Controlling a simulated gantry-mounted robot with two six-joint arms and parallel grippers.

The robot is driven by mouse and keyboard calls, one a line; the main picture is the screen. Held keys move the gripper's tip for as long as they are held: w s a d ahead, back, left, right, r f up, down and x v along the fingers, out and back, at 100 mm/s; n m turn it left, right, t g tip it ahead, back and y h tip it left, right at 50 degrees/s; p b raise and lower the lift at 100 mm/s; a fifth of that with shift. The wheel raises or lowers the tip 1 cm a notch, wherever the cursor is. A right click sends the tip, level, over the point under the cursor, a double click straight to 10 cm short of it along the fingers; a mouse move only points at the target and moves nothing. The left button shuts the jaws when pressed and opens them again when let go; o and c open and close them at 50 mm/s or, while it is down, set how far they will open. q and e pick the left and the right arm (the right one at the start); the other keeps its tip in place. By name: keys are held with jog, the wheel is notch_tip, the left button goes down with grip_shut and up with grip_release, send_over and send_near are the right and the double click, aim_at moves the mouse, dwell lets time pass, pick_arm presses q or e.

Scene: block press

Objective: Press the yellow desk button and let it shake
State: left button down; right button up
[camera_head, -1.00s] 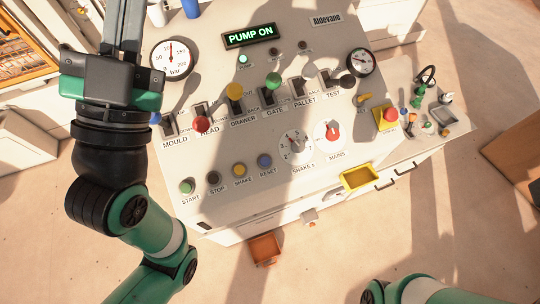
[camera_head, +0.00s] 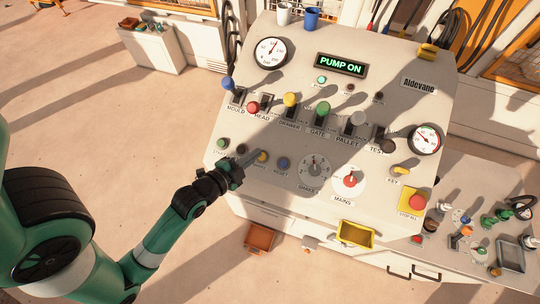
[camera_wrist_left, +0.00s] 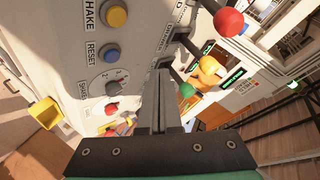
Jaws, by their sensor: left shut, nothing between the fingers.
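The yellow button (camera_head: 262,156) sits in the lower row of buttons on the sloping grey desk, between the stop and reset buttons. In the left wrist view the yellow button (camera_wrist_left: 116,15) is at the top, beside a label ending in "HAKE". My left gripper (camera_head: 254,156) is shut and empty over the lower row, close to the yellow button in the head view. In the left wrist view its fingertips (camera_wrist_left: 162,72) show below and right of the button, apart from it in the picture. My right gripper is out of view.
Levers with coloured knobs stand above the button row, including a red knob (camera_head: 252,107) and a yellow knob (camera_head: 290,99). A blue button (camera_head: 283,163) is to the right, then the shake dial (camera_head: 314,169). The display (camera_head: 341,65) reads PUMP ON.

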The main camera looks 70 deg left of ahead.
pick_arm(q)
jog(key=shift+s+a, duration=0.35)
jog(key=shift+s, duration=0.1)
jog(key=f+b, duration=0.2)
jog(key=w+a+f+b, duration=0.1)
jog(key=f+b, duration=0.1)
jog(key=w+a+f+b, duration=0.1)
jog(key=f+b, duration=0.1)
jog(key=shift+f+b, duration=0.3)
jog(key=shift+w+a+f+b, duration=0.15)
jog(key=shift+w+f+b, duration=0.1)
jog(key=shift+f, duration=0.1)
jog(key=shift+w+a+f+b, duration=0.1)
jog(key=shift+a+f+b, duration=0.05)
jog(key=shift+f+b, duration=0.15)
jog(key=shift+f, duration=0.15)
dwell(1.2)
jog(key=shift+w+a+f, duration=0.1)
jog(key=shift+f, duration=0.15)
